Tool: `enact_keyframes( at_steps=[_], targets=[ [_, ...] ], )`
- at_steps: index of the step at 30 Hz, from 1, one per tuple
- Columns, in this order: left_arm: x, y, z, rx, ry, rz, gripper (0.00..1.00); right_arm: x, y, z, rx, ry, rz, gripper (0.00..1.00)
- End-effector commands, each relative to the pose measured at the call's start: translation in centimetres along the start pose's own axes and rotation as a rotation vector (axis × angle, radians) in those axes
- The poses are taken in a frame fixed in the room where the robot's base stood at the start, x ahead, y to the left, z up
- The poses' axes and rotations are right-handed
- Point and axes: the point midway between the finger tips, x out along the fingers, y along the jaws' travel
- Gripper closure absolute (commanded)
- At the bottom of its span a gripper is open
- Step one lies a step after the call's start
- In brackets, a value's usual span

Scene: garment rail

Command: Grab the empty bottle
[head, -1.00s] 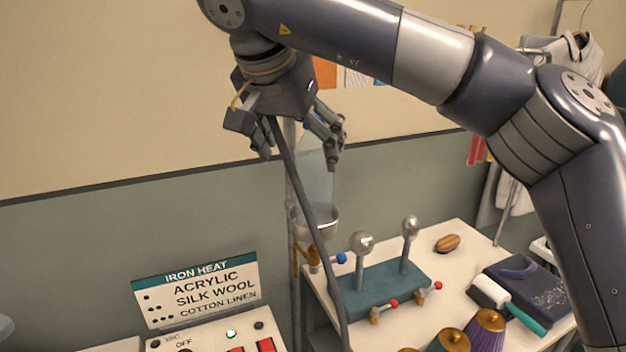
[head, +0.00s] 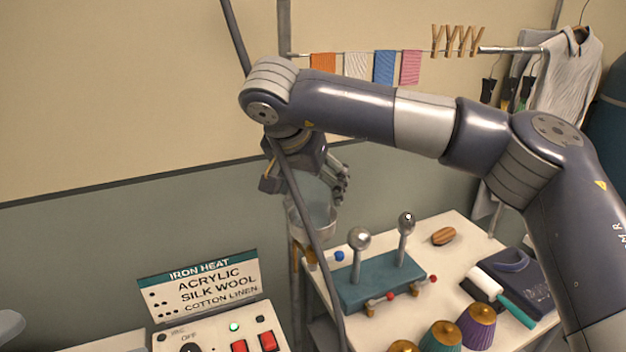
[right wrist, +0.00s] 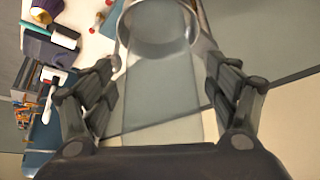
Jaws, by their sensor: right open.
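The empty bottle (head: 316,192) is pale and see-through. In the right wrist view the bottle (right wrist: 165,100) lies between the two spread fingers, with a visible gap on each side. The holder's ring (right wrist: 158,38) shows beyond the fingertips. My left gripper is not in view.
A dark slanting tube (head: 300,200) passes in front of the bottle and gripper. A white table (head: 448,268) holds a teal block with two ball-topped posts (head: 380,284), a brush (head: 443,236) and thread cones. An iron heat panel (head: 205,288) stands at lower left.

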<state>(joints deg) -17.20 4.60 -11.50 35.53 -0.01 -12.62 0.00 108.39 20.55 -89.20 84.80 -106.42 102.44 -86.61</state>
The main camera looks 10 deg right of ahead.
Motion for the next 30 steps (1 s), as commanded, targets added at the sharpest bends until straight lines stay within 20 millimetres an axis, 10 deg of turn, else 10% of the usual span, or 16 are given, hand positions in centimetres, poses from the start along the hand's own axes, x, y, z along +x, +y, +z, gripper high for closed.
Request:
enact_keyframes(
  at_steps=[5, 11, 30],
  targets=[
    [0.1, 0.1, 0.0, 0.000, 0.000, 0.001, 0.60, 0.0, 0.0, 0.0, 0.000, 0.000, 0.000, 0.22],
    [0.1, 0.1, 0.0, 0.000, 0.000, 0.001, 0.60, 0.0, 0.0, 0.1, 0.000, 0.000, 0.000, 0.67],
    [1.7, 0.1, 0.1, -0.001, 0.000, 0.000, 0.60, -1.7, -0.1, -1.1, 0.003, 0.003, -0.002, 0.68]
  ],
)
